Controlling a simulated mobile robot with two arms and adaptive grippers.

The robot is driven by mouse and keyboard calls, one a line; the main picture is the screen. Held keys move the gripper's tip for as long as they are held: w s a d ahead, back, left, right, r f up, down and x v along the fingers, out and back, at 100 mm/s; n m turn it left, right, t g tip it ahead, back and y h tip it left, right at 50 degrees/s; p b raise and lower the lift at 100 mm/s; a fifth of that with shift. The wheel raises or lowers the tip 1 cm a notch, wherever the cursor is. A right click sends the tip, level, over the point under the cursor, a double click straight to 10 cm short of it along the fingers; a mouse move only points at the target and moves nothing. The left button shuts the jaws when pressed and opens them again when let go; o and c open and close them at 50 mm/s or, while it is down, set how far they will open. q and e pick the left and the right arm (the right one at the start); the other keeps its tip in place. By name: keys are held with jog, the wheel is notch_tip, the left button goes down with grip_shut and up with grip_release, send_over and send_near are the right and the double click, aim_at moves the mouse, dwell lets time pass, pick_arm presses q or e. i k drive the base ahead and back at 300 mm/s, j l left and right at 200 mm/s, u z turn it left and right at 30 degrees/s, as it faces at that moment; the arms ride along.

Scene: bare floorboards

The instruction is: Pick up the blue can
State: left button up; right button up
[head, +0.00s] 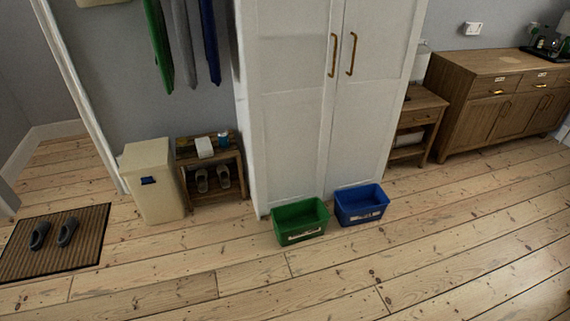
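A small blue can (223,139) stands on top of the wooden shoe bench (216,156), left of the white wardrobe. It is right of a white box (204,147) on the same bench top. The can is small in the head view, so its details are hard to make out. Neither my left nor my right gripper is in view.
A cream bin (152,182) stands left of the bench. Green (300,220) and blue (361,204) crates stand before the white wardrobe (300,100). Slippers lie on a doormat (90,246). Right are a side table (422,110) and sideboard (480,75). Front floorboards are clear.

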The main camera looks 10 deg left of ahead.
aim_at(223, 140)
jog(key=i+j, duration=0.2)
jog(key=j, duration=0.15)
jog(key=i+j, duration=0.15)
jog(key=j, duration=0.2)
jog(key=i+j, duration=0.35)
jog(key=j, duration=0.3)
jog(key=i+j, duration=0.2)
jog(key=j, duration=0.15)
